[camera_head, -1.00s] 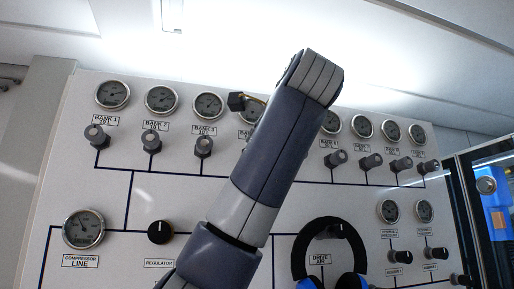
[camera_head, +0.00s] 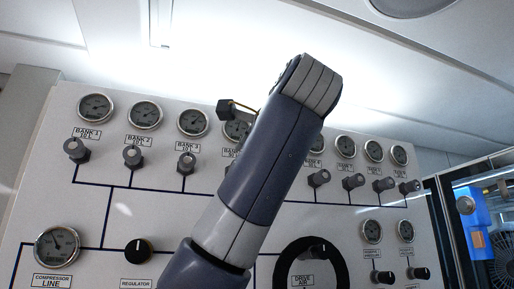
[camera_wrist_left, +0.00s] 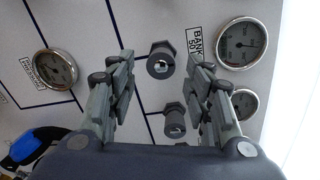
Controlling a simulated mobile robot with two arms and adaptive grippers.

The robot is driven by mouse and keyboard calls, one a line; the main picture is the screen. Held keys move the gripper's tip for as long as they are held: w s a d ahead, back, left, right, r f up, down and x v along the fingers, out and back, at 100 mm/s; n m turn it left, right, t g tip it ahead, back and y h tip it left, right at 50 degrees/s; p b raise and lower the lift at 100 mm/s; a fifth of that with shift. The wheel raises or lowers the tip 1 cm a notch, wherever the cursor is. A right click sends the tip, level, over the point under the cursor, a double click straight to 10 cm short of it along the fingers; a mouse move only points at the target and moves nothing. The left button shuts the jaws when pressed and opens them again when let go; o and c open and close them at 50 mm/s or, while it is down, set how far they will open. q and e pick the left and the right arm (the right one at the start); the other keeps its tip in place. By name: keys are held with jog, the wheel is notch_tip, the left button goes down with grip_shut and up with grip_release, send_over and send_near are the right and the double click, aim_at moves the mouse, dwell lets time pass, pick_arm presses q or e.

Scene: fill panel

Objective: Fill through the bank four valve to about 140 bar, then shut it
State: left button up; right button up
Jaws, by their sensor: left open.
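The panel's upper row has valves labelled bank 1 (camera_head: 77,150), bank 2 (camera_head: 133,156) and bank 3 (camera_head: 187,163). A gauge (camera_head: 238,130) to the right of bank 3 is partly hidden by my left arm, and the valve below it is hidden. In the left wrist view, my left gripper (camera_wrist_left: 160,53) is open, with a dark valve knob (camera_wrist_left: 161,64) showing between its fingers, not gripped. The gauge (camera_wrist_left: 243,43) and bank label (camera_wrist_left: 195,42) stand beside that knob; the label's number is not readable. My right gripper is not in view.
A second knob (camera_wrist_left: 174,126) and gauge (camera_wrist_left: 245,103) lie close to the right finger. The lower panel holds the compressor line gauge (camera_head: 57,246), the regulator knob (camera_head: 138,250) and a drive air gauge or ring (camera_head: 284,262). A blue device (camera_head: 474,208) stands at the right.

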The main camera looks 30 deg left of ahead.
pick_arm(q)
jog(key=v, duration=0.8)
jog(key=shift+s+d, duration=0.25)
jog(key=shift+d, duration=0.1)
jog(key=shift+w, duration=0.1)
dwell(0.7)
